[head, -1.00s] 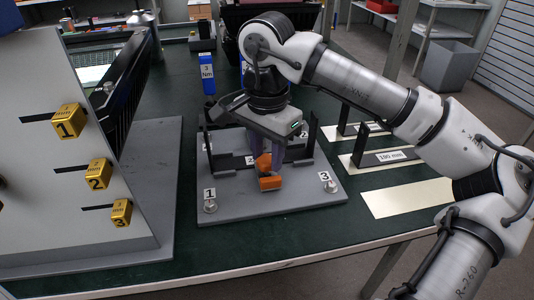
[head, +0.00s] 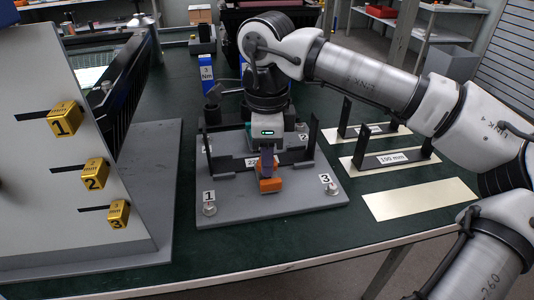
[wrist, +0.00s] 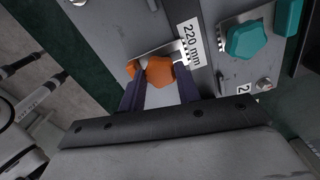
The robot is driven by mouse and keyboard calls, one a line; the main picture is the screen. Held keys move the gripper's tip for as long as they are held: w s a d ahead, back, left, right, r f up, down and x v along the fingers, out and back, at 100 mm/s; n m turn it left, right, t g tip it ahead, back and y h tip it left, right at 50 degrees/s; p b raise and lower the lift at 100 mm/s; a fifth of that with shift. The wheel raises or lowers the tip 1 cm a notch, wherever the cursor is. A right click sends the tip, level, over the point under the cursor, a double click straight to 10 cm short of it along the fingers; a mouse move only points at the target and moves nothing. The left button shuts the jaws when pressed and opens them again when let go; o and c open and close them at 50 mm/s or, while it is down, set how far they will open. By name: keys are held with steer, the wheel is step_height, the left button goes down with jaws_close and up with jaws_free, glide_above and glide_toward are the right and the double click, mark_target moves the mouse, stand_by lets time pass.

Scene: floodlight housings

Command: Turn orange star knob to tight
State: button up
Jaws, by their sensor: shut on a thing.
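The orange star knob (wrist: 160,72) sits between my fingers in the wrist view, next to the "220 mm" label (wrist: 189,40). In the head view the orange part (head: 270,185) shows just below my fingers, at the front of the grey fixture plate (head: 240,206). My gripper (wrist: 160,88) is shut on the orange knob from above, with one dark finger on each side. A further bit of orange shows past the left finger in the wrist view. The fingers hide part of the knob, and I cannot read any tightness mark.
A teal knob (wrist: 246,38) stands right of the orange one in the wrist view. Black uprights (head: 312,132) flank my gripper. A grey panel with yellow numbered blocks (head: 64,119) stands at left. A bare cream plate (head: 420,199) lies at right.

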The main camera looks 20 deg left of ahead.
steer(key=shift+m, duration=0.6)
steer(key=o, duration=1)
steer(key=shift+r, duration=0.15)
step_height(320, 180, up, 14)
steer(key=shift+f+p, duration=0.2)
steer(key=shift+p, duration=0.95)
